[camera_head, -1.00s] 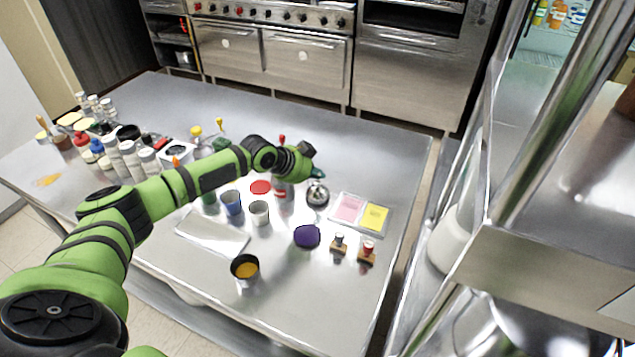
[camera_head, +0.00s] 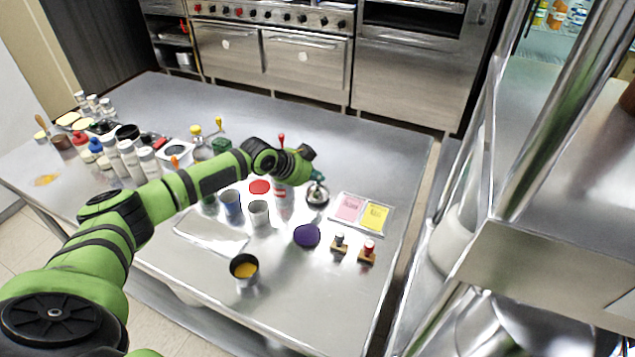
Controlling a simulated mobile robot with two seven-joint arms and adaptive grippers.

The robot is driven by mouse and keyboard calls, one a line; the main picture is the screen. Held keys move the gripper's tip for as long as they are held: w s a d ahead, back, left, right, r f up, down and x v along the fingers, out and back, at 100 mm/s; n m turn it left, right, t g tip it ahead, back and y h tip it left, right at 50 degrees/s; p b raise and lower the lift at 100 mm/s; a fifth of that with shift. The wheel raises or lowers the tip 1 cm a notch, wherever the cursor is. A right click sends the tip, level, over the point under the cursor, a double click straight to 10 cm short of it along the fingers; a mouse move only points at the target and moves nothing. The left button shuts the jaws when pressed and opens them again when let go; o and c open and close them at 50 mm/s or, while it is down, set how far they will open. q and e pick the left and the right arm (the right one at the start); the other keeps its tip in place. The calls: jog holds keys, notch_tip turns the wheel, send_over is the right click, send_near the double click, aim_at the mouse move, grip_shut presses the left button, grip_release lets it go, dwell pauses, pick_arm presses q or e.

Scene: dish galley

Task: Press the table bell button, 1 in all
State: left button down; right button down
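The table bell (camera_head: 317,196) is a small silver dome on a dark base, standing on the steel table right of the middle. My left arm reaches in from the left, and my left gripper (camera_head: 317,177) is at the bell's top, pointing at its button. The gripper tip covers the button, so I cannot tell whether they touch. The fingers are small and dark here, and whether they are open or shut does not show. My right gripper is not in view.
A tray with pink and yellow note pads (camera_head: 361,213) lies right of the bell. A purple object (camera_head: 306,236), two stamps (camera_head: 367,252) and a cup with orange contents (camera_head: 244,269) stand nearer the front. Cups (camera_head: 259,213) and a red-topped can (camera_head: 283,190) stand left of the bell.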

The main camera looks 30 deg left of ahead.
aim_at(316, 184)
pick_arm(q)
jog(key=shift+f, duration=0.4)
jog(key=shift+r, duration=0.1)
dwell(0.4)
jog(key=shift+r+p, duration=0.45)
jog(key=shift+r, duration=0.4)
notch_tip(316, 184, up, 5)
jog(key=p, duration=0.4)
dwell(0.6)
